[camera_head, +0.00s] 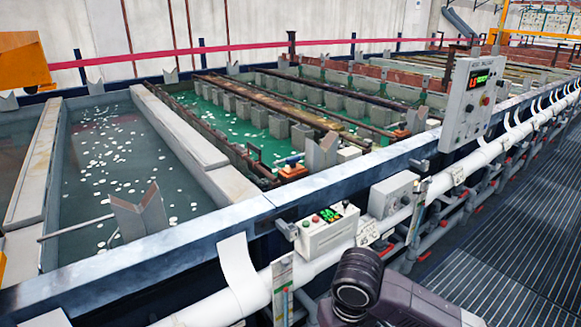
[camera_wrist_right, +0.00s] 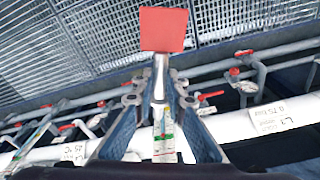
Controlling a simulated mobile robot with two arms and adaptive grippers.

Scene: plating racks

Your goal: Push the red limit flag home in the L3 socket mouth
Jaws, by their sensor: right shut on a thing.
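The red limit flag (camera_wrist_right: 164,29) is a flat red square on a pale metal stem, at the top of the right wrist view. My right gripper (camera_wrist_right: 160,88) is shut on the stem, with the red plate beyond the fingertips. I cannot make out the flag in the head view, where dark arm parts of mine fill the bottom edge. I cannot pick out the L3 socket mouth in either view. A tag (camera_wrist_right: 290,149) at the lower right of the wrist view starts with L, but its number is not clear. My left gripper is not in view.
A white pipe (camera_head: 300,262) with tags runs along the tank front. A grey control box (camera_head: 328,229) and a colour-striped upright plate (camera_head: 283,285) stand by it. A panel with a red-green display (camera_head: 474,100) stands farther right. The grated walkway (camera_head: 500,235) is clear.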

